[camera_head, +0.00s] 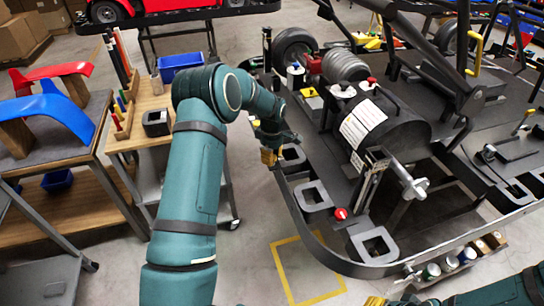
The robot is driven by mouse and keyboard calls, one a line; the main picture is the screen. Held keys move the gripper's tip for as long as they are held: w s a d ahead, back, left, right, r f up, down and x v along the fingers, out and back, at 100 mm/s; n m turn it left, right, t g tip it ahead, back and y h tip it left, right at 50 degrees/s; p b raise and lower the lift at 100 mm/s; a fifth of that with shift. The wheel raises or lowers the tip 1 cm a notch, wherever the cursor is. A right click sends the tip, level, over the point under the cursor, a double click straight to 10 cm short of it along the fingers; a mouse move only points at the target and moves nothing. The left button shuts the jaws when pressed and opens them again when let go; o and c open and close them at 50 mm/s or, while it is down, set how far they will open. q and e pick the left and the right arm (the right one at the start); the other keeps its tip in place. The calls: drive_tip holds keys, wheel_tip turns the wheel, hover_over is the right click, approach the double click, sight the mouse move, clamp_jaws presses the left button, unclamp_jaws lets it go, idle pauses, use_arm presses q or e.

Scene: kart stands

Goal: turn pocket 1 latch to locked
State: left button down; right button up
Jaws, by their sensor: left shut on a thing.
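My left arm reaches up from the bottom and bends over to the kart stand's left edge. My left gripper (269,156), small with yellowish fingertips, is shut at the outer rim beside a grey square pocket (293,158). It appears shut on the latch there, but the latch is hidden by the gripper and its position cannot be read. Two more grey square pockets (314,197) and (373,245) stand nearer along the same edge. My right arm shows at the bottom right; its gripper (376,301) is mostly cut off by the bottom edge.
The black kart stand (330,258) fills the right side, with a black tank (378,122) and a red knob (341,214). Floor with yellow tape is clear.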

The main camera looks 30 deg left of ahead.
use_arm(q)
drive_tip(key=m, duration=0.4)
drive_tip(key=shift+b, duration=0.3)
drive_tip(key=m, duration=0.4)
drive_tip(key=shift+s+f+m, duration=0.1)
drive_tip(key=shift+m, duration=0.3)
drive_tip(key=m, duration=0.4)
drive_tip(key=shift+m, duration=2.5)
drive_tip(key=c, duration=0.6)
unclamp_jaws()
